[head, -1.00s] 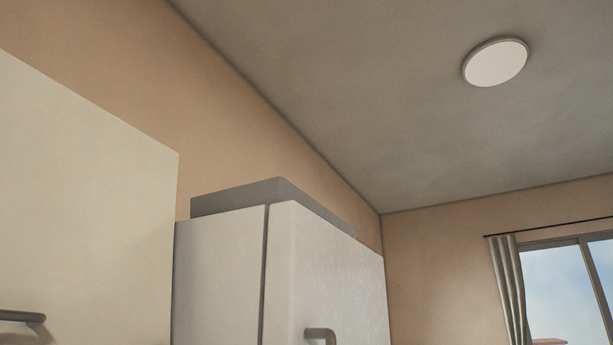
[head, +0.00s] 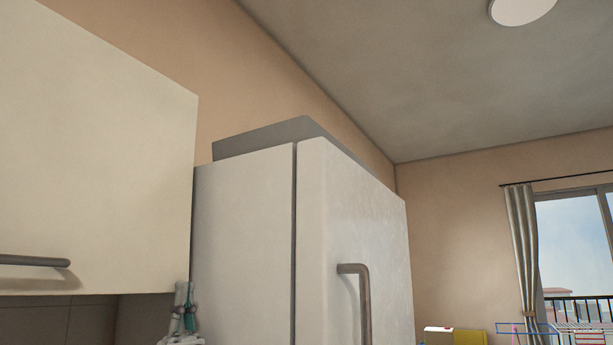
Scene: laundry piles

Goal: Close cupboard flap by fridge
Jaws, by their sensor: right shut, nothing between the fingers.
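The cream cupboard flap (head: 95,170) fills the left side of the head view, hanging down with its grey bar handle (head: 35,262) near its lower edge. It looks shut or nearly so; I cannot tell if a small gap remains. The white fridge (head: 245,240) stands just right of it, with a vertical handle (head: 360,300). My right gripper (head: 184,290) points up at the flap's lower right corner, beside the fridge. It is shut and empty. Whether it touches the flap is unclear. My left gripper is out of view.
Tiled wall (head: 60,318) shows below the cupboard. At the lower right are a yellow object (head: 469,337), a drying rack (head: 570,329) and a curtain (head: 523,250) by the window. A round lamp (head: 520,8) is on the ceiling.

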